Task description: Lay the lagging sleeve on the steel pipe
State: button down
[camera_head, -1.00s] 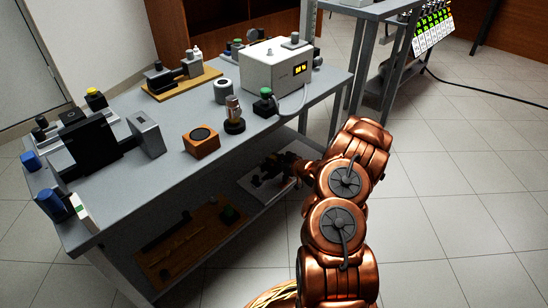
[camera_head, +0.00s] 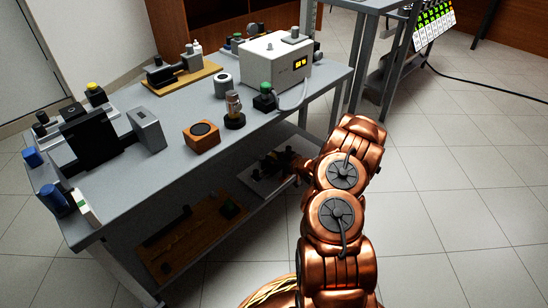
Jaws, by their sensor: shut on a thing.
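My copper arm reaches to the lower shelf of the bench. My gripper (camera_head: 277,163), dark and small, is low over a pale plate (camera_head: 256,184) on that shelf, in the shade under the bench top. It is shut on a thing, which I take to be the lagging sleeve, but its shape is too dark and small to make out. I cannot pick out the steel pipe with certainty. Whether the held thing touches anything below it cannot be told.
The grey bench top (camera_head: 170,168) above the gripper bears a white box (camera_head: 275,65) with a yellow display, an orange block (camera_head: 201,138) and optics parts. A wooden board (camera_head: 185,245) lies on the lower shelf at left. The tiled floor (camera_head: 450,190) at right is clear.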

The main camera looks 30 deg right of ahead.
jog(key=shift+f, duration=0.3)
jog(key=c, duration=0.9)
grip_release()
jog(key=shift+o, duration=0.2)
jog(key=v, duration=1.2)
